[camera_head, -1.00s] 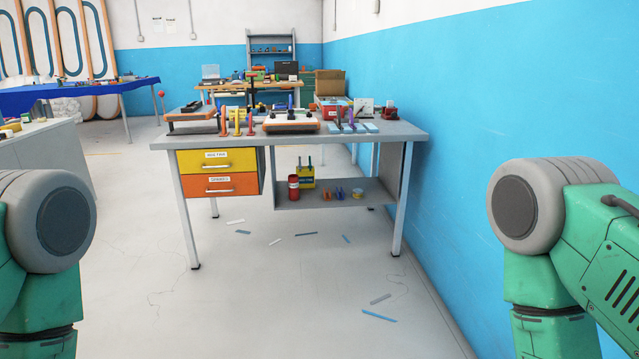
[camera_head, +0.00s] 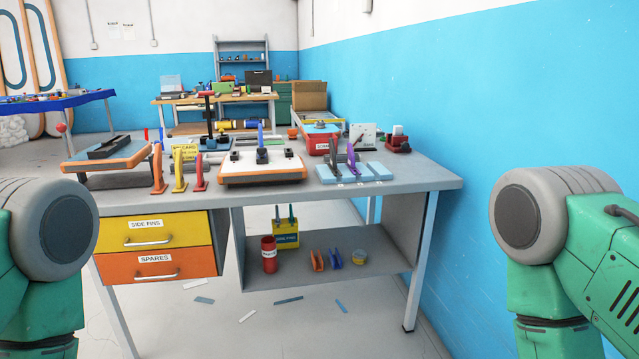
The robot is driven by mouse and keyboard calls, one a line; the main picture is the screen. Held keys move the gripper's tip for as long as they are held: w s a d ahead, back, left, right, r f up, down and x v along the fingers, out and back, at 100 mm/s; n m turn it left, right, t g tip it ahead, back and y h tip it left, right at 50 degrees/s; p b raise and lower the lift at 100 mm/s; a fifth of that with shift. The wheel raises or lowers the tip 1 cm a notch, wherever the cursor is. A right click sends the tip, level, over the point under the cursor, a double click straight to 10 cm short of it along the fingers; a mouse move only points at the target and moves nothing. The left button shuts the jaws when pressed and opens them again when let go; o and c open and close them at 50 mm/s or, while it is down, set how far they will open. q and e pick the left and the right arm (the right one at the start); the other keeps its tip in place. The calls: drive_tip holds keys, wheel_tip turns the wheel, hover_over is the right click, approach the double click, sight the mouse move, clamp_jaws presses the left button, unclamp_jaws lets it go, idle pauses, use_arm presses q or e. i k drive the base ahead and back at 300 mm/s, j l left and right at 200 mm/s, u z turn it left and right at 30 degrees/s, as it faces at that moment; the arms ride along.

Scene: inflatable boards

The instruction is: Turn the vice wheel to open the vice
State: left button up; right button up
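No vice wheel can be made out clearly. A small dark red device (camera_head: 397,144) with a pale block on top sits at the back right corner of the near workbench (camera_head: 420,178). It may be a vice, but it is too small to tell. A dark upright stand (camera_head: 208,125) rises behind the bench items, left of centre; its use is unclear. Only green and grey parts of my two arms show at the left and right edges. Neither gripper is in view.
The near bench bears two orange-edged boards (camera_head: 262,178), coloured fins (camera_head: 180,168), light blue blocks (camera_head: 345,175) and a red container (camera_head: 322,138). Yellow (camera_head: 158,232) and orange (camera_head: 155,266) drawers hang below. Strips litter the floor. A blue wall (camera_head: 520,90) stands close on the right.

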sight(405, 146)
drive_tip(key=i+j+z, duration=0.1)
drive_tip(key=i+z, duration=0.15)
drive_tip(key=i, duration=0.15)
drive_tip(key=i+j+z, duration=0.5)
drive_tip(key=i, duration=0.2)
drive_tip(key=j+z, duration=0.3)
